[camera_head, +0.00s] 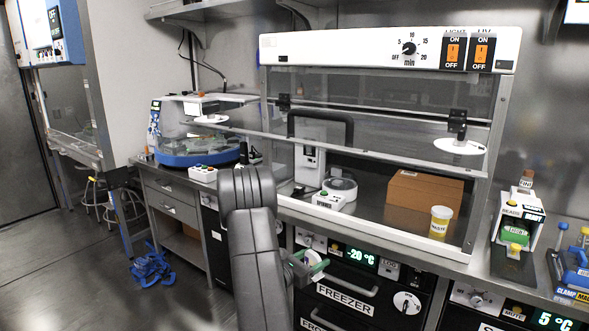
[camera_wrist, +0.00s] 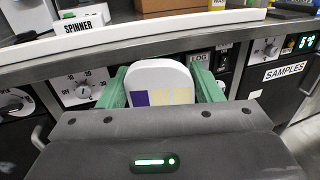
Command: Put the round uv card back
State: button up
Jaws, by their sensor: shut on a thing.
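My gripper (camera_wrist: 160,88) is shut on a white card with a rounded top edge (camera_wrist: 160,72). The card stands between the two green fingers in the wrist view and shows a purple patch and pale yellow patches. Its lower part is hidden behind the gripper body. In the head view my gripper (camera_head: 311,264) is in front of the freezer, below the bench edge, with part of the white card (camera_head: 312,257) showing. A glass-fronted hood (camera_head: 390,50) with orange LIGHT and UV switches stands on the bench above. One white disc (camera_head: 460,147) is at the hood's right front, another (camera_head: 211,119) at its left.
Inside the hood are a spinner (camera_head: 336,193), a brown box (camera_head: 424,195) and a yellow-and-white waste cup (camera_head: 440,221). The freezer (camera_head: 350,290) is close behind my gripper. A bead stand (camera_head: 517,225) is right of the hood. Open floor lies at left.

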jog(key=s+a+f+p, duration=0.2)
jog(key=s+a+p, duration=0.4)
jog(key=s+p, duration=0.15)
notch_tip(320, 180, up, 12)
jog(key=w+n+t+y, duration=0.2)
jog(key=n+t+y, duration=0.3)
jog(key=y, duration=0.3)
jog(key=shift+r+n+b, duration=0.25)
jog(key=shift+n+b, duration=0.15)
jog(key=shift+n, duration=0.3)
jog(key=shift+w+d+r, duration=0.1)
jog(key=shift+r, duration=0.05)
